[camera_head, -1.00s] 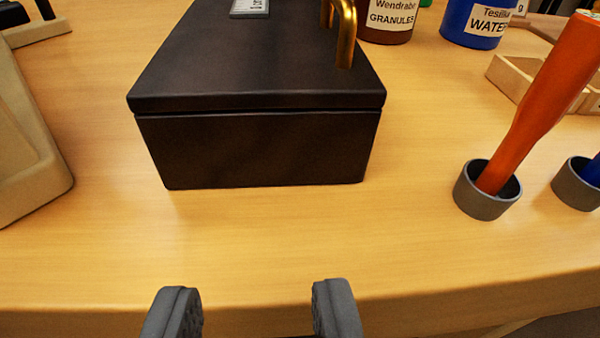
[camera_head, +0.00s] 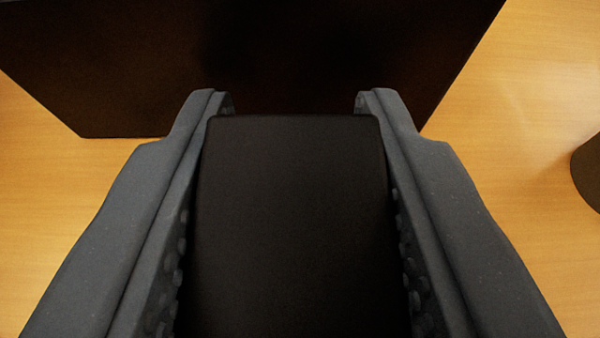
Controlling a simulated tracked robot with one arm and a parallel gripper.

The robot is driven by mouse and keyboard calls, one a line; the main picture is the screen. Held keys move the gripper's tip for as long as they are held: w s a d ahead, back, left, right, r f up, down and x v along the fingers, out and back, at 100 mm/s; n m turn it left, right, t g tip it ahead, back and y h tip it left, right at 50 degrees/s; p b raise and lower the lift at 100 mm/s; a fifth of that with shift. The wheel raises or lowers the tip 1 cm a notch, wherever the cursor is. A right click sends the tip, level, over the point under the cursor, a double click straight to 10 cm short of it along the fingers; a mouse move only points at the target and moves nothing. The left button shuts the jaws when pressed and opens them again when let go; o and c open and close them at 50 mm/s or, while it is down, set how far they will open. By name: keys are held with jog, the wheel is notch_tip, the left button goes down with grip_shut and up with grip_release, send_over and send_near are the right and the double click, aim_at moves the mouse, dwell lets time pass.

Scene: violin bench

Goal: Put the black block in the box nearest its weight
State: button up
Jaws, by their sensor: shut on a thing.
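The black block (camera_head: 295,220) is between the two grey fingers of my gripper (camera_head: 293,105), which is shut on it. Its dark face fills the space between the finger pads and runs out of the bottom of the view. Just beyond the fingertips is a large dark box (camera_head: 300,55), seen close up; its upper part is cut off by the top edge. I cannot tell whether the block touches the box. No weight marking shows on the block or on the visible part of the box.
Part of a dark round cup (camera_head: 590,172) stands at the right edge.

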jog(key=shift+f, duration=0.65)
jog(key=shift+f, duration=0.1)
jog(key=o, duration=1)
jog(key=shift+o, duration=0.2)
jog(key=v, duration=1.2)
